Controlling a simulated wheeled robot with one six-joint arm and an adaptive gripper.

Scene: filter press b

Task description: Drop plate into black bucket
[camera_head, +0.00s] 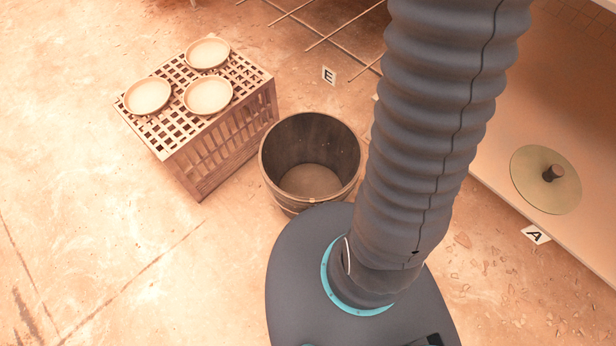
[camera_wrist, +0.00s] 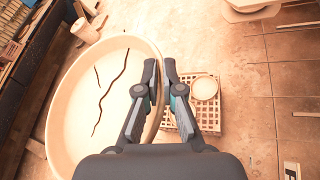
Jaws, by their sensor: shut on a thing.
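My gripper (camera_wrist: 160,72) is shut on the rim of a large-looking pale plate (camera_wrist: 82,128) in the wrist view. The plate has two dark crack-like lines across its face. The gripper is out of the head view. A round bucket (camera_head: 310,185) with a dark inner wall stands on the floor in the middle of the head view, and its inside looks empty. Three pale plates, one at the back (camera_head: 208,53), one at the left (camera_head: 148,96) and one at the right (camera_head: 208,95), lie on a slatted crate.
The slatted crate (camera_head: 232,135) stands left of the bucket; its grid also shows in the wrist view (camera_wrist: 208,118). Metal bars (camera_head: 318,42) lie behind. A round disc with a knob (camera_head: 530,185) is on a pale surface at right. The floor at left is clear.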

